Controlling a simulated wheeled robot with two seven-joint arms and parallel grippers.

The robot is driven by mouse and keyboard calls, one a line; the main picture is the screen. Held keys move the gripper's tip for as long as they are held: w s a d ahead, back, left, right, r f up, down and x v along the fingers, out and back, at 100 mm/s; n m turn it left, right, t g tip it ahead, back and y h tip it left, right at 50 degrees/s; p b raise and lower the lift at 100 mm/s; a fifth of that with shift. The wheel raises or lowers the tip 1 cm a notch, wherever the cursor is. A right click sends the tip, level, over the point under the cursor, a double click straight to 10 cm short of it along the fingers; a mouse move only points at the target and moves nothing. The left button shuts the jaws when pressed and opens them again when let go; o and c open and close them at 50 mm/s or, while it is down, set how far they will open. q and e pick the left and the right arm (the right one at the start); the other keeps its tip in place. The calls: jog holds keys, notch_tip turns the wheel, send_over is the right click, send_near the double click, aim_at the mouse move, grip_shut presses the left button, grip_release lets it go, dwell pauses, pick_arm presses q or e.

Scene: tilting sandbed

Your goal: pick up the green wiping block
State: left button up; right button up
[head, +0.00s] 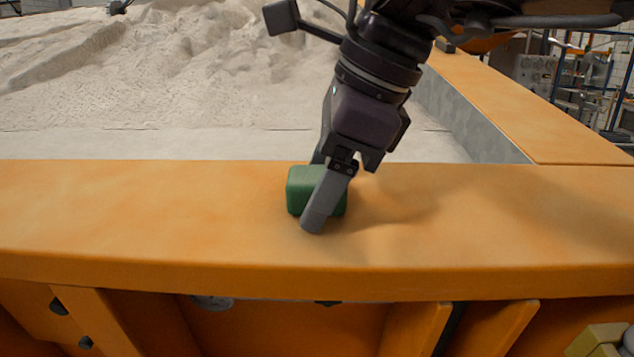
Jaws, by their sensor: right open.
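The green wiping block (302,190) lies on the flat orange rim (150,215) at the front of the sandbed. My right gripper (319,200) reaches down over it from the upper right, tilted. One grey finger is in front of the block and covers part of its near face. The other finger is mostly hidden behind the block. The jaws are open around the block, and I cannot tell whether either finger touches it. My left gripper is not in view.
Pale sand (200,70) fills the bed behind the rim, heaped toward the back. A grey inner wall (465,115) and an orange side rim (540,105) run along the right. The front rim is clear on both sides of the block.

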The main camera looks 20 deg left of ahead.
jog(key=c, duration=1)
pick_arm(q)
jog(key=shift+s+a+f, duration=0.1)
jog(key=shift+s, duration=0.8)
pick_arm(e)
jog(key=shift+c, duration=0.2)
